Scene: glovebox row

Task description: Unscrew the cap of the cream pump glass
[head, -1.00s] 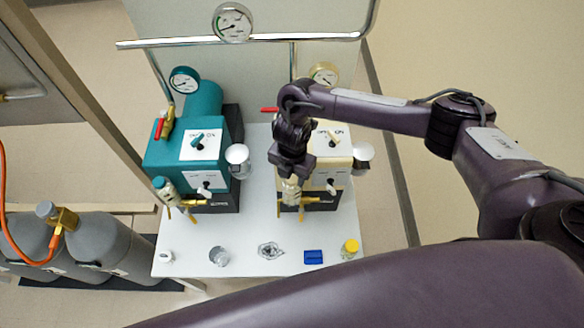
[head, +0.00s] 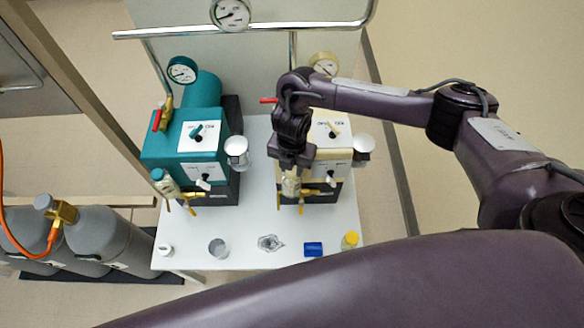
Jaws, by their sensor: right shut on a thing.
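The cream pump (head: 338,158) stands at the right of the white table, with a switch panel on its front. Its glass (head: 291,188) is a small pale upright piece at the pump's lower left, beside brass fittings. My right gripper (head: 291,171) points down over the top of this glass and is shut on its cap. The cap itself is mostly hidden by the jaws. The glass below still sits at the fittings. My left gripper is not in view.
The teal pump (head: 184,143) with its own capped glass (head: 164,184) stands to the left. On the front of the white table (head: 190,228) are a small white item (head: 165,249), a grey cup (head: 218,248), a blue block (head: 313,249) and a yellow-capped jar (head: 349,241). Grey cylinders stand at left.

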